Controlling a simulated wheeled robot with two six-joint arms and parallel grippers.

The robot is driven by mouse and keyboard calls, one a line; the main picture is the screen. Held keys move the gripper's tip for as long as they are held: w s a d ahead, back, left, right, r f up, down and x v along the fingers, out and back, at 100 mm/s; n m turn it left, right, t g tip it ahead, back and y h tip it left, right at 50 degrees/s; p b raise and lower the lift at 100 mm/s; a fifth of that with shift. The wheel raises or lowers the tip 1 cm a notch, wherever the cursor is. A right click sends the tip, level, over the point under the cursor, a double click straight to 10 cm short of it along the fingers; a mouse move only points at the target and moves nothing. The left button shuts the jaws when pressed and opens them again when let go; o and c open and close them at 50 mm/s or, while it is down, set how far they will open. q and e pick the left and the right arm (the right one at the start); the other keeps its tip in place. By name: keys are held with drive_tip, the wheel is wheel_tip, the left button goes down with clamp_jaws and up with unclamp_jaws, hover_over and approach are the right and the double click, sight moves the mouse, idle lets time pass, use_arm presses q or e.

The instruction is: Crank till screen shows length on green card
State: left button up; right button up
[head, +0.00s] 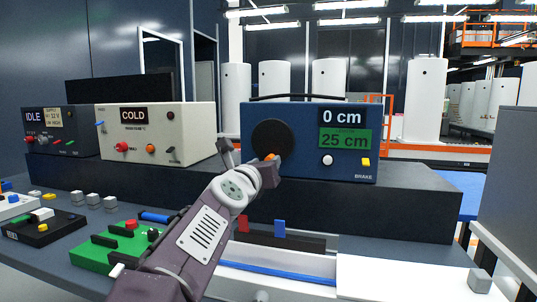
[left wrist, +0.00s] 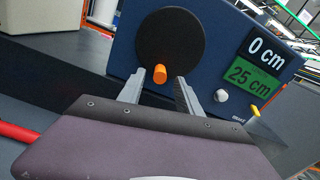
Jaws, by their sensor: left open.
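A blue crank box (head: 310,165) stands on a dark raised shelf. Its screen (head: 341,117) reads 0 cm, and the green card (head: 344,140) below it reads 25 cm. A black crank disc (head: 272,138) on its left side carries an orange knob (head: 270,157) near the disc's lower edge. My left gripper (head: 248,156) is at the disc, partly covering its lower left. In the left wrist view the two open fingers stand on either side of the orange knob (left wrist: 160,74), with space around it. My right gripper is not in view.
The box also has a white button (head: 328,160) and a yellow brake switch (head: 366,162). A cream COLD box (head: 157,132) and a dark IDLE box (head: 60,131) stand to the left. A green block board (head: 98,256), grey cubes and a white tray (head: 277,256) lie in front.

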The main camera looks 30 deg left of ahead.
sight(270, 143)
use_arm(q)
drive_tip(key=shift+x, duration=1.85)
drive_tip(key=shift+f, duration=0.1)
clamp_jaws()
